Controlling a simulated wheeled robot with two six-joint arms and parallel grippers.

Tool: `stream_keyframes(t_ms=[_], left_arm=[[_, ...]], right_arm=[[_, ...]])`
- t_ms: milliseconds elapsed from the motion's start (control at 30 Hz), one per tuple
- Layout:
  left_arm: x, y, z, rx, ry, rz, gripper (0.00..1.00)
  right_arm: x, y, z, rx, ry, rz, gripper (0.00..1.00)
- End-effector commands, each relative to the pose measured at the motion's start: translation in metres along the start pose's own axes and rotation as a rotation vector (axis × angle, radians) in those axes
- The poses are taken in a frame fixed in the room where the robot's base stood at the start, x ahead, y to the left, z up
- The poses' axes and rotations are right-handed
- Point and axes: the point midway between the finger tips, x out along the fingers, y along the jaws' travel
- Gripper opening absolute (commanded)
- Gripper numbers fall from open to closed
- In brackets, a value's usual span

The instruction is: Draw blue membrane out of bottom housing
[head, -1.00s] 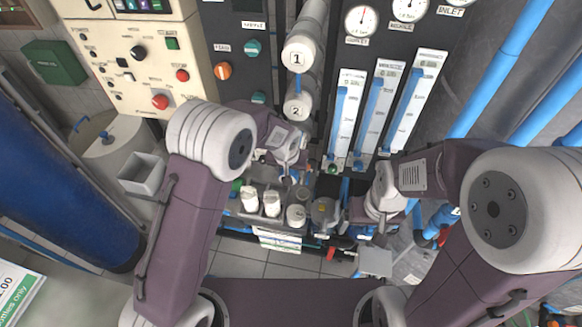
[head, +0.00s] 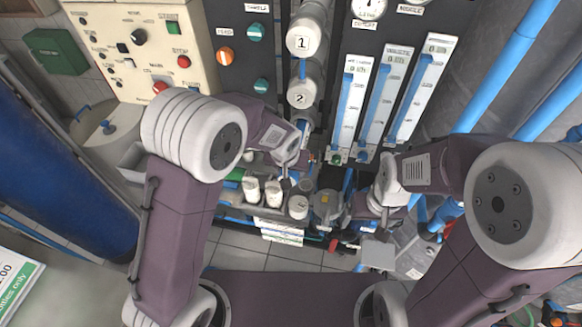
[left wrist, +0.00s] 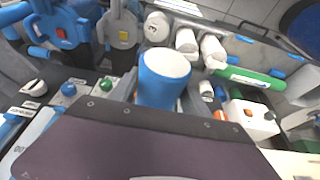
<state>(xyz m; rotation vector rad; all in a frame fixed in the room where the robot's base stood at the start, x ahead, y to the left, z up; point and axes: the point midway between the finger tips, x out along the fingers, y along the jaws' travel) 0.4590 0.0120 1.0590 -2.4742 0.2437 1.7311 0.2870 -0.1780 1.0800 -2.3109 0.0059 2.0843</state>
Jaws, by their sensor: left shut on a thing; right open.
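The white housings marked 1 (head: 300,43) and 2 (head: 301,98) stand one above the other in the head view; anything lower is hidden behind my left wrist. My left gripper (head: 290,172) is below housing 2. In the left wrist view a blue cylinder with a pale end (left wrist: 163,80), which looks like the blue membrane, stands close in front of the wrist. My left gripper is shut on it, though its fingertips are mostly hidden. How far the membrane sits in a housing cannot be told. My right gripper (head: 377,206) is open, to the right near the pump.
White bottles (head: 262,192) stand on a low shelf below my left gripper. A grey pump-like unit (head: 327,205) is between my grippers. Flow meters (head: 385,95) and blue pipes (head: 505,70) are at right. A blue tank (head: 60,170) is at left.

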Motion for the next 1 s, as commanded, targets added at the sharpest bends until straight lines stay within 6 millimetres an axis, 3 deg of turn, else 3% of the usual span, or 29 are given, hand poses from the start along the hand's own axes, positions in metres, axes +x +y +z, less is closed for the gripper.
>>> stream_keyframes(t_ms=[1000], left_arm=[[-0.013,0.000,0.038,0.000,0.001,0.000,0.00]], right_arm=[[0.024,0.001,0.002,0.000,0.000,0.000,0.85]])
